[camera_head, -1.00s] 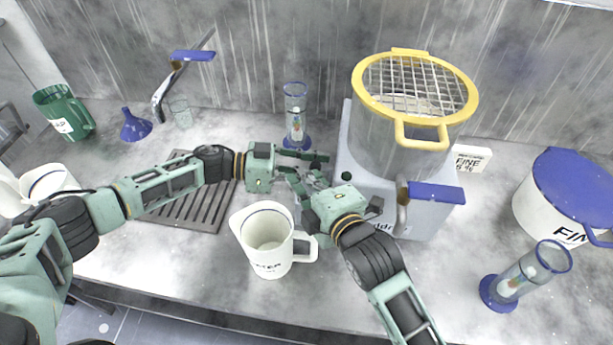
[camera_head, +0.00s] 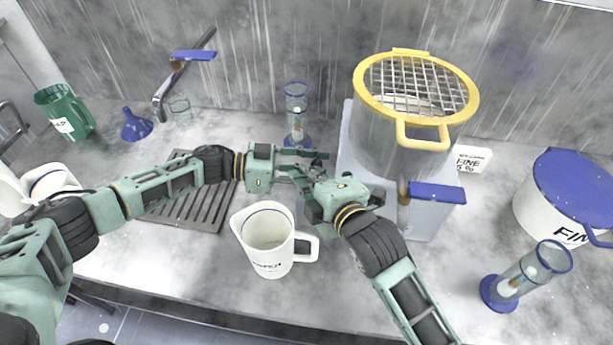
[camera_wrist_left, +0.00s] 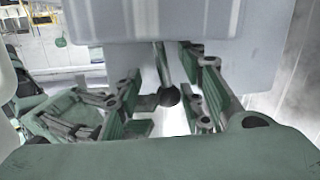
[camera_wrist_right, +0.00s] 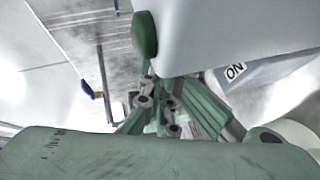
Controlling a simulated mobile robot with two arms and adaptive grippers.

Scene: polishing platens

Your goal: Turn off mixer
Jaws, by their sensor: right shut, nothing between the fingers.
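The mixer is a pale grey box (camera_head: 347,140) under a steel pot (camera_head: 385,135) with a yellow rim and wire grid. In the left wrist view, a lever with a black ball knob (camera_wrist_left: 168,96) stands out from the box. My left gripper (camera_head: 318,160) is open, with its fingers (camera_wrist_left: 170,85) on either side of this lever; I cannot tell if they touch it. My right gripper (camera_head: 302,176) is shut and empty, close to the left one. In the right wrist view its tips (camera_wrist_right: 152,82) are just below a round green button (camera_wrist_right: 145,33); contact is unclear.
A white jug (camera_head: 265,240) stands just in front of both grippers. A blue-handled valve (camera_head: 436,192) sticks out at the pot's front right. A glass cylinder (camera_head: 296,115) stands behind the grippers. A slotted drain mat (camera_head: 190,207) lies left. An "ON" label (camera_wrist_right: 235,70) shows in the right wrist view.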

